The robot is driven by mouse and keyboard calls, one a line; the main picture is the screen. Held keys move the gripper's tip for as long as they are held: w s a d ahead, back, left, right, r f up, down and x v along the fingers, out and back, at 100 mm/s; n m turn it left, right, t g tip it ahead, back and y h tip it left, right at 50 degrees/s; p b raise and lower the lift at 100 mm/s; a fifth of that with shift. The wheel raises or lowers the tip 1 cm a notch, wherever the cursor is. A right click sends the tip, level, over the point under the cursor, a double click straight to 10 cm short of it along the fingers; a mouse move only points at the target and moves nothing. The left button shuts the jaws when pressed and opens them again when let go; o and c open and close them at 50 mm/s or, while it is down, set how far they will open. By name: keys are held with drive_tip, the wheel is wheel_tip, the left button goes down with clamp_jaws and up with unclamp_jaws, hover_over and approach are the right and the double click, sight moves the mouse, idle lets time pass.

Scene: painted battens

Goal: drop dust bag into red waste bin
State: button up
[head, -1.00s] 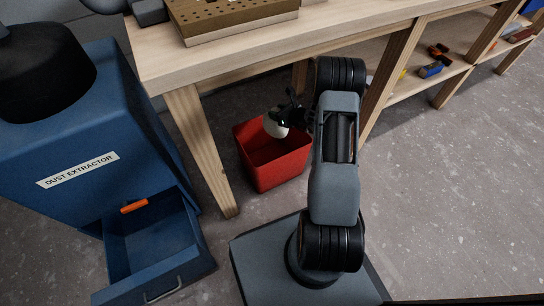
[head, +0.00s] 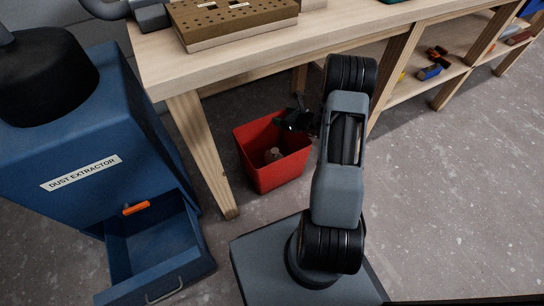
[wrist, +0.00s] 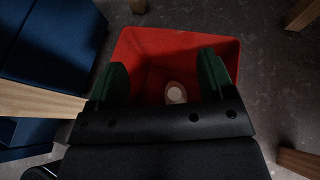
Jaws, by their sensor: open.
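The red waste bin (head: 272,176) stands on the floor beside a wooden bench leg; its rim also shows in the wrist view (wrist: 180,38). The pale dust bag (head: 272,155) lies inside the bin, low down; in the wrist view it shows as a light rounded shape (wrist: 175,93) between my fingers. My gripper (head: 290,122) is above the bin's back right part, open and empty. In the wrist view its two green finger pads (wrist: 155,76) are wide apart, with the bag well below them.
The blue dust extractor (head: 90,180) stands at left with its drawer (head: 155,250) pulled open and empty. The wooden bench (head: 240,60) runs above and behind the bin. A low shelf (head: 410,85) holds several small items. The floor at right is clear.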

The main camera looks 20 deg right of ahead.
drive_tip(key=p+v, duration=0.2)
drive_tip(key=v, duration=0.8)
idle(0.3)
